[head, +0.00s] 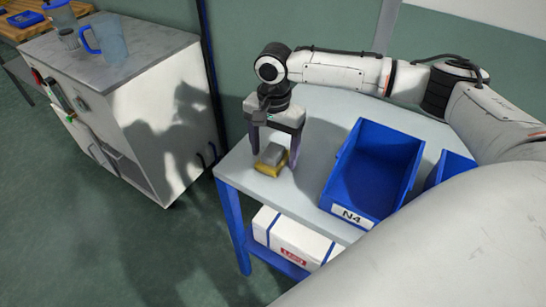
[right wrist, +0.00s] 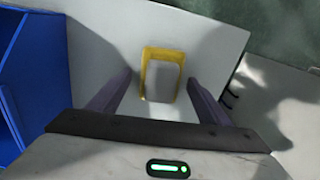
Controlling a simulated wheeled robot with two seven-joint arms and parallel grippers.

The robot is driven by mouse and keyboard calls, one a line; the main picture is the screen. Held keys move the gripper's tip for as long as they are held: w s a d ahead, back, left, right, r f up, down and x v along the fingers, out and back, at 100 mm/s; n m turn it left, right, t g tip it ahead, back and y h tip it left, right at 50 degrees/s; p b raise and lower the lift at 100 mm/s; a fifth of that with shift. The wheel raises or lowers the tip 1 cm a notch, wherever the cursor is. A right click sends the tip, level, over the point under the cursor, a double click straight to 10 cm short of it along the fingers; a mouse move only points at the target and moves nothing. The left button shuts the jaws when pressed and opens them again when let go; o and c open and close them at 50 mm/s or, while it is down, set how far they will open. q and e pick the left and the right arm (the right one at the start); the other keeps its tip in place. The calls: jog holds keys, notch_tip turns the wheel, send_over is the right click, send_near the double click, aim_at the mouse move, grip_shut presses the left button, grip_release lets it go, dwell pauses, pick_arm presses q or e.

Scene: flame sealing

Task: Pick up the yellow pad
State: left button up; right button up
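The yellow pad (head: 266,168) lies on the white table (head: 314,160) near its left end, with a grey block-like part (head: 272,154) on top. In the right wrist view the pad (right wrist: 146,75) shows as a yellow border around a grey middle, ahead of the fingers. My right gripper (head: 275,158) is open above the pad, one finger on either side of it. In the right wrist view its fingers (right wrist: 160,98) are spread wide with nothing between their tips that they visibly touch. My left gripper is not in view.
An empty blue bin (head: 355,195) marked N4 stands right of the pad, with another blue bin (head: 447,168) beyond. A white box (head: 290,238) sits on the lower shelf. A cabinet (head: 165,110) with a blue jug (head: 112,42) stands to the left across a floor gap.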

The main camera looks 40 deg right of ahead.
aim_at(274, 149)
jog(key=c, duration=1)
jog(key=shift+r, duration=0.15)
notch_tip(274, 149, up, 10)
jog(key=shift+f, duration=0.1)
